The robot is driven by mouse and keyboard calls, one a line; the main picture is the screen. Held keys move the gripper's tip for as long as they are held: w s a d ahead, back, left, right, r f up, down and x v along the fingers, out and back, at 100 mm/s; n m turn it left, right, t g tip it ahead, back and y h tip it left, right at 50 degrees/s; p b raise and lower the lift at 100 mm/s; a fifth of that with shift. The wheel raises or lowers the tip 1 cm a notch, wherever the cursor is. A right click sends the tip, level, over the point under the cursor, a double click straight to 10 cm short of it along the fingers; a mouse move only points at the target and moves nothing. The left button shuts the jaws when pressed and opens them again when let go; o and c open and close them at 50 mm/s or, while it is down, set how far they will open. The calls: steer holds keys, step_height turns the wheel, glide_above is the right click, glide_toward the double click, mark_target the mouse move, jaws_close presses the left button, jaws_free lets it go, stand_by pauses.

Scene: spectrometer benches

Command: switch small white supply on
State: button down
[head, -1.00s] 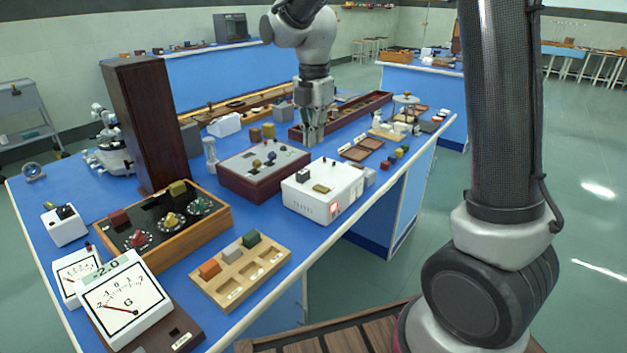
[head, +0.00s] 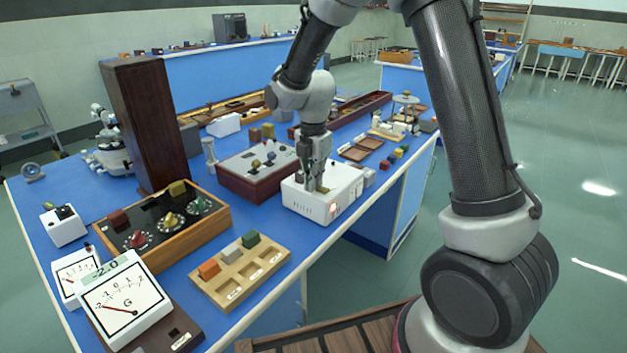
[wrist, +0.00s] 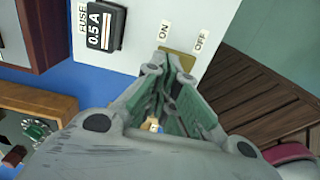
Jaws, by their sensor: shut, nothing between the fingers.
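The small white supply (head: 345,178) stands on the blue bench near its right edge, with a red-lit spot (head: 334,207) on its front. It also shows in the wrist view (wrist: 150,35), with a black 0.5 A fuse holder (wrist: 105,25) and ON and OFF labels above a brass-coloured plate (wrist: 178,64). My gripper (head: 314,186) is shut and empty, pointing down over the top of the supply at the switch plate. In the wrist view, the fingers cover most of the plate, so the switch lever and any contact with it are hidden.
A dark red box with knobs (head: 250,172) stands just left of the supply. A wooden tray with coloured blocks (head: 240,272) and a meter marked G (head: 125,300) are nearer. Small coloured blocks (head: 391,158) lie to the right, near the bench edge.

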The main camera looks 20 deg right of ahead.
steer(key=shift+f, duration=0.1)
steer(key=shift+a+f, duration=0.1)
steer(key=shift+f, duration=0.4)
steer(key=shift+s, duration=0.1)
